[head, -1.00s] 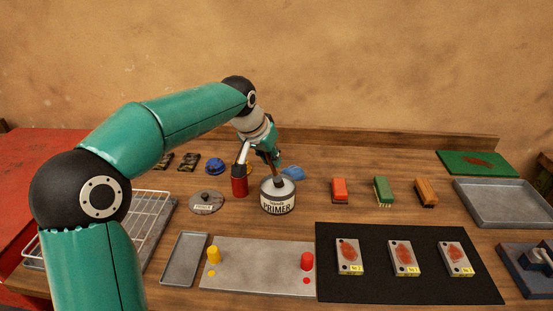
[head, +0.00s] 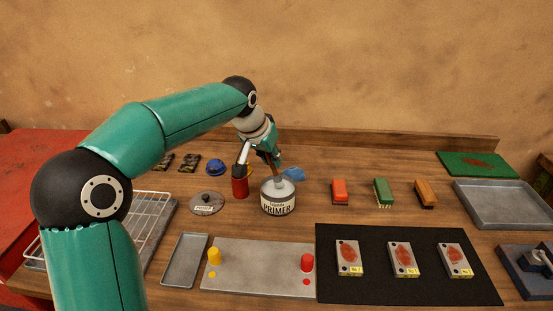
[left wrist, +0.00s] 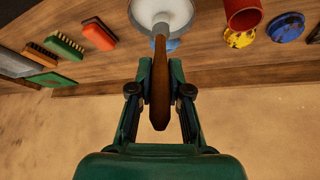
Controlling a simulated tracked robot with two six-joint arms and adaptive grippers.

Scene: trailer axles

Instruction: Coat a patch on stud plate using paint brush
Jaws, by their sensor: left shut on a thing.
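My left gripper (head: 272,154) is shut on the wooden handle of the paint brush (left wrist: 160,85). The brush points down into the open primer can (head: 279,204), whose pale mouth also shows in the left wrist view (left wrist: 150,12). The bristles are hidden in the can. Three small grey plates with reddish-brown patches lie on a black mat (head: 430,285): a left one (head: 341,264), a middle one (head: 397,270) and a right one (head: 449,272). Each has a yellow tag. I cannot tell which is the stud plate. My right gripper is not in view.
A grey board (head: 255,275) with yellow and red pegs lies before the can. A small tray (head: 184,260), a lid (head: 206,202) and a red cup (head: 240,187) stand left. Orange, green and wooden brushes (head: 383,190) sit right. A large tray (head: 500,203) is empty.

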